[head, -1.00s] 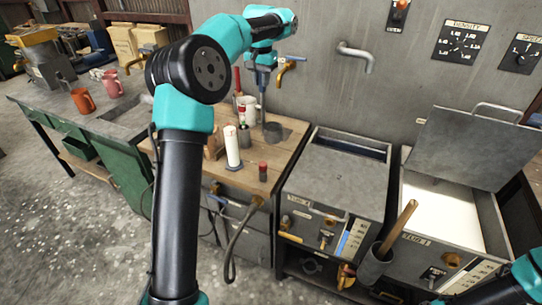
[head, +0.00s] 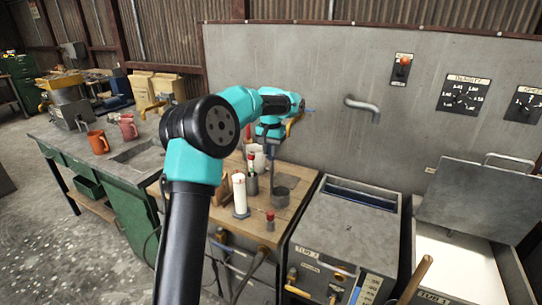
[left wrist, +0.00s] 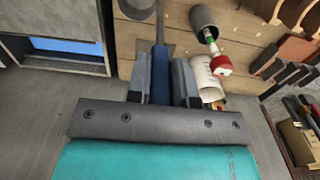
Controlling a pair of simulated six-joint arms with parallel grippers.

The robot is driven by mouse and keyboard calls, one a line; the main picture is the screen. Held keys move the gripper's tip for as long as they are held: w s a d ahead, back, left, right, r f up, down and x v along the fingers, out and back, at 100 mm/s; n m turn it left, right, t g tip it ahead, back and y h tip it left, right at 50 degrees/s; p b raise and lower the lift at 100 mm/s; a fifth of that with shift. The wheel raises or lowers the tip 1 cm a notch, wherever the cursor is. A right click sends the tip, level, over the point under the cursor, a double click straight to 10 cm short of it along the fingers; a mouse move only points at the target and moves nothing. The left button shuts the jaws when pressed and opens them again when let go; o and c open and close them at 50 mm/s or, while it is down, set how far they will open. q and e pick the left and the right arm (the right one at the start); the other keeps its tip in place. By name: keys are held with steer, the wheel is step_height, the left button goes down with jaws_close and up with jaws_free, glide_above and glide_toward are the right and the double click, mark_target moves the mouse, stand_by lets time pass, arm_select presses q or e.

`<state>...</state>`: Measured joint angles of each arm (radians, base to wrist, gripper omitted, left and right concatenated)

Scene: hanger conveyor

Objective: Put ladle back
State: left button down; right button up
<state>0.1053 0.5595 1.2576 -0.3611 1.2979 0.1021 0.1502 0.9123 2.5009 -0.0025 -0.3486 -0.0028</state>
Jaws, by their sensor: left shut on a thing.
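My left gripper (head: 268,138) is over the back of the wooden bench. In the left wrist view its two grey fingers (left wrist: 160,85) are shut on a blue handle (left wrist: 160,82), which I take for the ladle's. A grey shaft continues from it toward the top edge. A grey cup (head: 281,193) shows below the gripper in the head view. I cannot tell whether it is the ladle's bowl, or whether it touches the bench. My right gripper is out of view.
A closed-topped tub (head: 345,225) and an open tub of white liquid (head: 450,265) stand to the right. The wall (head: 290,60) is close behind.

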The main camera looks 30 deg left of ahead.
arm_select(q)
steer(key=shift+f, duration=1.25)
steer(key=c, duration=1)
jaws_free()
step_height(320, 180, up, 12)
steer(key=shift+r, duration=0.15)
